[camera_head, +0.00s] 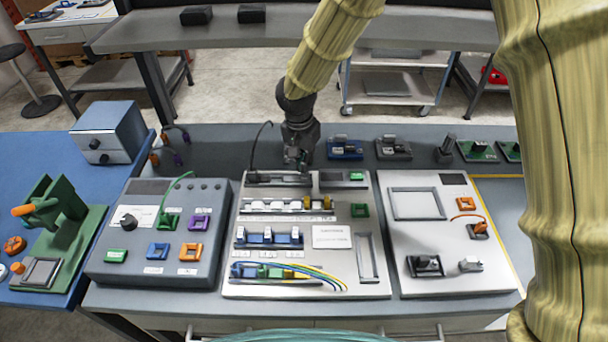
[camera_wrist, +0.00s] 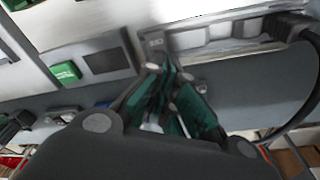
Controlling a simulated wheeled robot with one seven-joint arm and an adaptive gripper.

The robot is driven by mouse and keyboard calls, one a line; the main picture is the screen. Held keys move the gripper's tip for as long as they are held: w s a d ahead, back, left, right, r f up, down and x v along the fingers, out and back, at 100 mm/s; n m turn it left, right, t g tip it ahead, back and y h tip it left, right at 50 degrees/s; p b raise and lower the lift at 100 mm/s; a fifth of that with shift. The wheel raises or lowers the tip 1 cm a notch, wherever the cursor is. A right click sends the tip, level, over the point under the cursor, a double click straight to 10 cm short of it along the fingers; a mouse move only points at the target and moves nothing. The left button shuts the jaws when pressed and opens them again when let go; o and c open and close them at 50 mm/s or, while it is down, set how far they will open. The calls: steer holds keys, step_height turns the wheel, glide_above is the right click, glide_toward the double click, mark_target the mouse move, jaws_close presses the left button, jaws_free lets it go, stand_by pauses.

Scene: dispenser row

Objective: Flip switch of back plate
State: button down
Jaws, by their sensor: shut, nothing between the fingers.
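My gripper (camera_head: 302,164) points down at the back edge of the white middle panel (camera_head: 290,222). Its green-padded fingers (camera_wrist: 172,112) are shut with nothing between them. The fingertips are close to the right end of a grey strip (camera_head: 275,180) along that back edge; I cannot tell if they touch. In the wrist view the strip (camera_wrist: 215,38) is pale and has a small grey end block (camera_wrist: 155,42) near the fingers. I cannot make out a switch lever there, and the fingers hide part of the spot.
A black cable (camera_head: 254,145) arcs up left of my gripper. A dark square (camera_wrist: 105,60) and a green block (camera_head: 357,176) lie right of the strip. Blue (camera_head: 345,149) and grey (camera_head: 393,148) devices stand behind to the right. A grey box panel (camera_head: 160,235) is left.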

steer(key=shift+s+r, duration=0.35)
steer(key=shift+s, duration=0.2)
steer(key=shift+w+f, duration=0.3)
steer(key=shift+w, duration=0.1)
steer(key=shift+s+r, duration=0.2)
steer(key=shift+s, duration=0.05)
steer(key=shift+w+f, duration=0.15)
steer(key=shift+f, duration=0.1)
steer(key=shift+f+b, duration=0.65)
steer(key=shift+f, duration=0.25)
stand_by(0.3)
steer(key=shift+r+p, duration=2.35)
steer(key=shift+r, duration=1.2)
